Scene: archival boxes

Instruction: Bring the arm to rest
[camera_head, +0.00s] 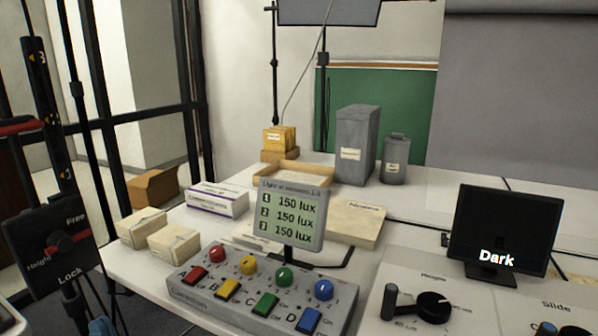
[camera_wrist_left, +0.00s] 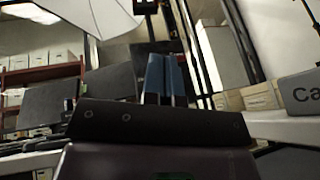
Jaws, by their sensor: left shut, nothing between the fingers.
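My left gripper (camera_wrist_left: 162,78) shows in the left wrist view as two blue-grey fingers, side by side and shut with nothing between them. It points up and away from the camera, past a dark wrist plate. My right gripper is in neither view. In the head view the control box (camera_head: 262,292) with coloured knobs and buttons stands on the white table, below a screen (camera_head: 289,214) reading 150 lux on three lines.
A stand with a Free/Lock height panel (camera_head: 55,245) is at the left. Small cartons (camera_head: 172,243), a grey box (camera_head: 356,145), a canister (camera_head: 395,160) and a monitor reading Dark (camera_head: 502,230) stand on the table. In the wrist view, boxes (camera_wrist_left: 258,96) are near at right.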

